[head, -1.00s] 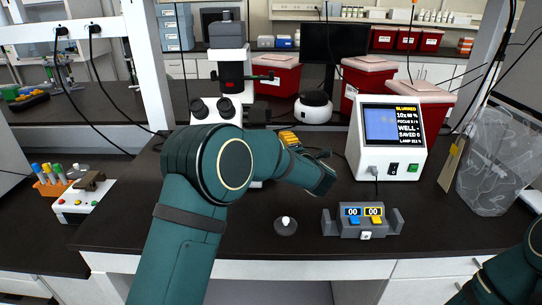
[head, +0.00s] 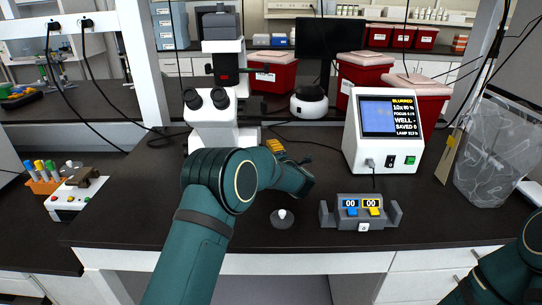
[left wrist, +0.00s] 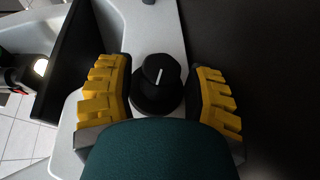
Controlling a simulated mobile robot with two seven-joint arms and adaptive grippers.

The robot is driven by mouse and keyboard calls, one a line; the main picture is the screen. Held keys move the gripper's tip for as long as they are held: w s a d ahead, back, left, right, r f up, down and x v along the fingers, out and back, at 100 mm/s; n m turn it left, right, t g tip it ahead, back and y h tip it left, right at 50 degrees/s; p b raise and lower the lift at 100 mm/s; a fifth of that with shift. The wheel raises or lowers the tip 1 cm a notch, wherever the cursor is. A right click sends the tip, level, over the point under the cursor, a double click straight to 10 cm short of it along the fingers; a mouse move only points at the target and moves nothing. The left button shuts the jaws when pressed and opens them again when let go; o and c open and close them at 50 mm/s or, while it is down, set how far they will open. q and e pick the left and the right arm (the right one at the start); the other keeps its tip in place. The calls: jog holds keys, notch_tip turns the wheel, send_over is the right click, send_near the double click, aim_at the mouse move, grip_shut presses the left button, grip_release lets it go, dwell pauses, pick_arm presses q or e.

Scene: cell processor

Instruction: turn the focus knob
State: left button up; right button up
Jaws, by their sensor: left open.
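The focus knob (left wrist: 159,86) is black with a white pointer line and stands on a light grey surface in the left wrist view. My left gripper (left wrist: 162,70) is open, one yellow finger on each side of the knob, with gaps visible. In the head view the left gripper (head: 276,147) shows at the right side of the white microscope (head: 212,128); my arm hides the knob there. The monitor box (head: 382,116) reads "BLURRED". Only part of my right arm shows at the lower right; its gripper is out of frame.
A grey counter box (head: 361,213) with two "00" displays and a round grey piece with a white top (head: 282,218) sit on the dark bench front. A tube rack and white button box (head: 75,199) stand at left. Red bins (head: 365,76) stand behind.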

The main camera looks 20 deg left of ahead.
pick_arm(q)
jog(key=shift+w+a, duration=0.2)
jog(key=shift+w, duration=0.05)
grip_shut()
jog(key=r+g+h+p, duration=0.1)
jog(key=g+p, duration=0.1)
jog(key=p, duration=0.5)
jog(key=shift+m, duration=0.4)
jog(key=m+g+h+p, duration=0.1)
jog(key=g+p, duration=0.3)
jog(key=p, duration=0.7)
jog(key=shift+f+h+p, duration=0.1)
jog(key=shift+h+p, duration=0.3)
jog(key=shift+h, duration=0.3)
jog(key=shift+a+f+g+h+p, duration=0.1)
jog(key=shift+g+h+p, duration=0.2)
jog(key=shift+g+p, duration=0.45)
jog(key=shift+f+m+g+p, duration=0.1)
jog(key=shift+m+g+p, duration=0.15)
jog(key=shift+m+p, duration=0.2)
grip_release()
jog(key=shift+f, duration=0.1)
